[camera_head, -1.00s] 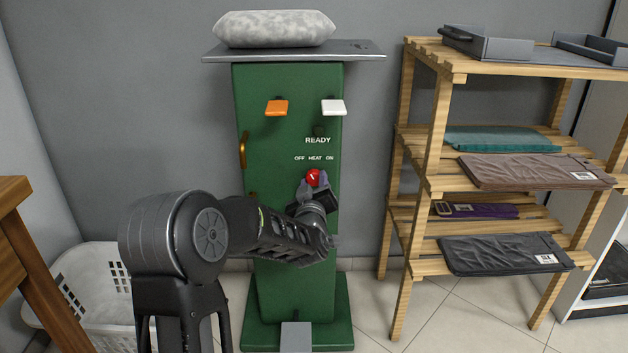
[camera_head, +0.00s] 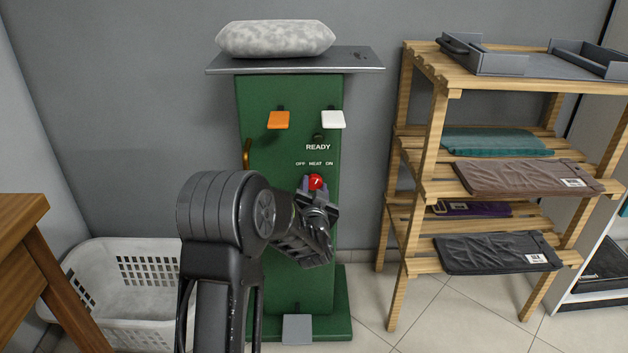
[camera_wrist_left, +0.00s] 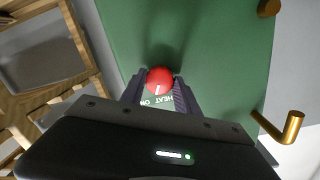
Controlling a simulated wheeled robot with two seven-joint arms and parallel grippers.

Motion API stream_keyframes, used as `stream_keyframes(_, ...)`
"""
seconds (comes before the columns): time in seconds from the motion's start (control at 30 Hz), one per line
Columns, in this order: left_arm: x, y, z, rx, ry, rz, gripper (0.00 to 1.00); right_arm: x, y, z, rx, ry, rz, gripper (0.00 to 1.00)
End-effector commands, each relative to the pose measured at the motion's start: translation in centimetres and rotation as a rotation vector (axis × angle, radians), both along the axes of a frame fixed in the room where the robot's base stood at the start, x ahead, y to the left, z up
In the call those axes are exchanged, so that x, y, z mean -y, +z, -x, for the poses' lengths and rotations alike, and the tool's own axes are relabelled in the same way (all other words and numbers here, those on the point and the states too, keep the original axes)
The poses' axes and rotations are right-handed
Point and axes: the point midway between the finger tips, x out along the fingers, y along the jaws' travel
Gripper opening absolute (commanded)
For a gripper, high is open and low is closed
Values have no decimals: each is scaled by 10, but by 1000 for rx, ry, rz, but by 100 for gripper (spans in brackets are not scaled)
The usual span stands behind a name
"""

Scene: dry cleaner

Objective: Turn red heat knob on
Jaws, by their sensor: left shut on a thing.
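The red heat knob (camera_head: 316,182) is on the front of the green press cabinet (camera_head: 291,240), below the OFF HEAT ON lettering (camera_head: 314,163). My left gripper (camera_head: 317,187) is shut on the knob, with one finger on each side. In the left wrist view the knob (camera_wrist_left: 159,80) sits between both fingertips (camera_wrist_left: 160,86). Its white mark there points toward the lettering, between HEAT and ON. The dark indicator (camera_head: 319,138) above READY looks unlit. My right gripper is not in view.
An orange paddle (camera_head: 278,119) and a white paddle (camera_head: 333,119) stick out above the knob. A brass hook (camera_wrist_left: 290,128) is on the cabinet's side. A wooden rack (camera_head: 437,150) stands at right, a white basket (camera_head: 130,310) at lower left.

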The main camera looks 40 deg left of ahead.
Motion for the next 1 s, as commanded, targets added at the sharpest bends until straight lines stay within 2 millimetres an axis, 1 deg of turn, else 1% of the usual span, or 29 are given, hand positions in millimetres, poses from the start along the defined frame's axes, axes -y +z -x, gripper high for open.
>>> stream_keyframes(0.03,1,3,0,-28,-2,-32,0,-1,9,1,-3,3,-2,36)
stream_keyframes(0.1,1,3,0,-65,-3,-79,0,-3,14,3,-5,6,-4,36)
stream_keyframes(0.4,1,1,0,-174,-2,-224,0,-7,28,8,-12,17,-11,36)
stream_keyframes(0.6,1,0,0,-205,-2,-266,0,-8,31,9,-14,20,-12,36)
stream_keyframes(1.0,0,0,0,-210,-2,-275,0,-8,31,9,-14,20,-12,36)
